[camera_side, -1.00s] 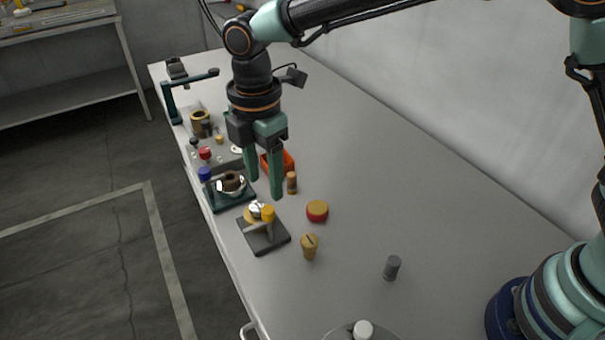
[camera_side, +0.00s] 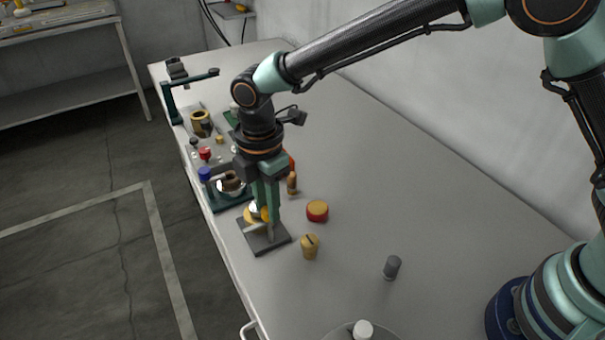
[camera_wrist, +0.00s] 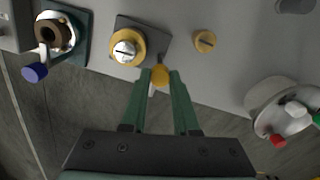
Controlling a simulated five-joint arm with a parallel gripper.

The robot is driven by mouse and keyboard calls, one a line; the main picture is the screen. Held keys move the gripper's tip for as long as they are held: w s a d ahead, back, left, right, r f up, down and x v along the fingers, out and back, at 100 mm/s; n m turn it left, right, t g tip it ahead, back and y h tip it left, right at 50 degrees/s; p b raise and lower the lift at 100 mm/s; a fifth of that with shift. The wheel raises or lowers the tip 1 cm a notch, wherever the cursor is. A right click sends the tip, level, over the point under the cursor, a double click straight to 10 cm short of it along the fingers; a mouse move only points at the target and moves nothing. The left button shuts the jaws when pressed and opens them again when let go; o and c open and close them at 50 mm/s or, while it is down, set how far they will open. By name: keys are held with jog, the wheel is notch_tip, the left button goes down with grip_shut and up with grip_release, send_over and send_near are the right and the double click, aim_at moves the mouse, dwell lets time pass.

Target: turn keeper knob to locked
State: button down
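A dark square plate (camera_side: 277,244) lies near the table's left edge in the side view. It carries a yellow-ringed silver disc with a slot (camera_wrist: 125,48) and, beside it, a yellow knob (camera_wrist: 160,76), which looks like the keeper knob. A pale bar (camera_wrist: 152,90) shows at the knob. My gripper (camera_side: 266,212) points down over the plate. In the wrist view its green fingertips stand on both sides of the yellow knob and appear to touch it. In the side view the fingers hide part of the knob. I cannot read any locked mark.
A silver bowl on a dark teal base with a blue knob (camera_wrist: 34,72) stands beside the plate. A red-and-yellow round piece (camera_side: 317,210), a slotted tan plug (camera_side: 310,246) and a grey cylinder (camera_side: 392,267) stand to the right. The table's right side is mostly clear.

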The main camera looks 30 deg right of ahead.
dwell(0.3)
jog(key=m, duration=0.4)
jog(key=shift+m, duration=0.4)
jog(key=m, duration=0.4)
jog(key=shift+m, duration=0.3)
jog(key=m, duration=0.4)
jog(key=shift+r+m, duration=0.1)
jog(key=shift+m, duration=2.1)
jog(key=c, duration=0.7)
grip_release()
jog(key=shift+o, duration=0.2)
